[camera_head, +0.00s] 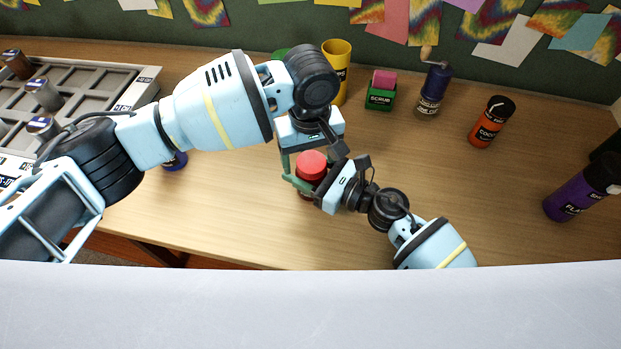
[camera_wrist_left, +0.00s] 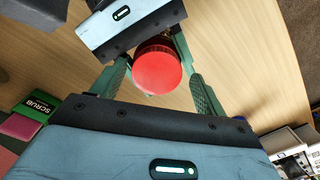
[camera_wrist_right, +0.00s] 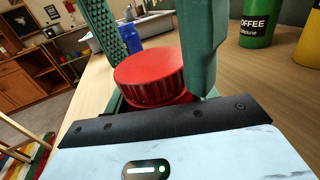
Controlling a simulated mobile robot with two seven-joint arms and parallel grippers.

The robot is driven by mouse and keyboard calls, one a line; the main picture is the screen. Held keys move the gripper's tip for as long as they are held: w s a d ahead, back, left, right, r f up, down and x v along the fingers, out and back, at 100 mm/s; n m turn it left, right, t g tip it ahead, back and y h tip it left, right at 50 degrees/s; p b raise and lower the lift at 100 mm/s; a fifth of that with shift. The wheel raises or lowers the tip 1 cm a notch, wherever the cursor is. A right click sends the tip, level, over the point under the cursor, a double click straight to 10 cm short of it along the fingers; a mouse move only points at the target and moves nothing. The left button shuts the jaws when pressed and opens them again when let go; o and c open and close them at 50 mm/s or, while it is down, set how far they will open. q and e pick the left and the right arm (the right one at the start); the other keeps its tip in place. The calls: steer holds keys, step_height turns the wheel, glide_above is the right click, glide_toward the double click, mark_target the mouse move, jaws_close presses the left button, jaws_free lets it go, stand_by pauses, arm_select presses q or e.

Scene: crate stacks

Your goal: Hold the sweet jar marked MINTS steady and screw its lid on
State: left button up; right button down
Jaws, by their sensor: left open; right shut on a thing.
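The jar is in the middle of the table, mostly hidden by my grippers; no MINTS marking can be read. Its round red lid (camera_head: 311,163) sits on top, and it also shows in the left wrist view (camera_wrist_left: 157,68). In the right wrist view the lid's ridged side (camera_wrist_right: 150,78) is above a narrow red strip of the jar. My right gripper (camera_head: 304,182) reaches in from the right and is shut on the jar below the lid. My left gripper (camera_head: 308,155) is above, pointing down, open, with its fingers on either side of the lid and apart from it.
Behind stand a yellow cup (camera_head: 340,58), a green SCRUB box (camera_head: 380,100) with a pink block, and a blue grinder (camera_head: 433,92). An orange bottle (camera_head: 488,128) and a purple bottle (camera_head: 575,195) are at right. A compartment tray (camera_head: 143,85) lies at left.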

arm_select(q)
steer(key=shift+d, duration=0.1)
steer(key=shift+r, duration=2.25)
steer(key=shift+c, duration=0.2)
steer(key=shift+r+n, duration=1.6)
steer(key=shift+r, duration=0.15)
steer(key=shift+f, duration=4)
